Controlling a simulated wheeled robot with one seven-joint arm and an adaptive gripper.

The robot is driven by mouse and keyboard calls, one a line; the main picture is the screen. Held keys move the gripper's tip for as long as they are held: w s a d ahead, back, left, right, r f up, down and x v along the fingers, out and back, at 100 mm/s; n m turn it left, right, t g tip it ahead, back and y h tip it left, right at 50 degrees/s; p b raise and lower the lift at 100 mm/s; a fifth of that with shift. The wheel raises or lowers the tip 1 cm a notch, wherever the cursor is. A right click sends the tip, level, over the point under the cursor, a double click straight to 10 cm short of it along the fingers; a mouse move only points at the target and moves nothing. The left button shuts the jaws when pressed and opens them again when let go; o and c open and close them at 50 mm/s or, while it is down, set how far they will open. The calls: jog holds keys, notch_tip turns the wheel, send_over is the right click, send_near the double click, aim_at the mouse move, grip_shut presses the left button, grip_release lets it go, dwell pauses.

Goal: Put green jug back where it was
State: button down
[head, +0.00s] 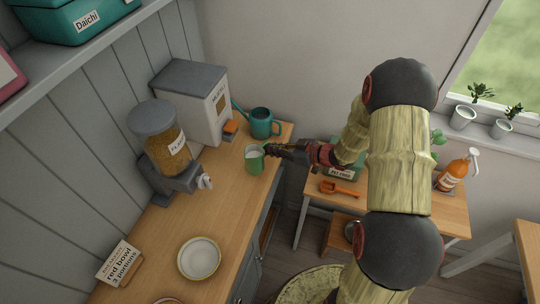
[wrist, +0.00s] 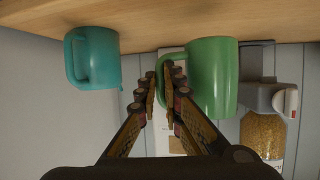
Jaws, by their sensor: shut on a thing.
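The green jug (head: 254,161) is at the right edge of the wooden counter, upright, with something pale inside. My gripper (head: 269,150) reaches in from the right and is shut on the jug's handle. In the wrist view, which is upside down, the green jug (wrist: 215,78) is beside my fingertips (wrist: 165,88), and its handle is between them. I cannot tell whether the jug's base touches the counter.
A teal watering can (head: 262,122) stands just behind the jug. A grey-lidded bin (head: 195,95) and a flakes dispenser (head: 163,150) stand along the wall. A cream bowl (head: 199,257) and a "red bowl 3 portions" card (head: 119,263) are nearer. Counter between jug and bowl is clear.

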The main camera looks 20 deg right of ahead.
jog(key=shift+w+a+f, duration=0.2)
jog(key=shift+w+f, duration=0.5)
jog(key=shift+f, duration=0.2)
jog(key=shift+w+f+b, duration=0.1)
jog(key=shift+f+b, duration=0.5)
jog(key=shift+f, duration=0.9)
jog(key=shift+f, duration=0.1)
jog(key=shift+f, duration=0.15)
jog(key=c, duration=2)
grip_release()
jog(key=shift+o, duration=0.2)
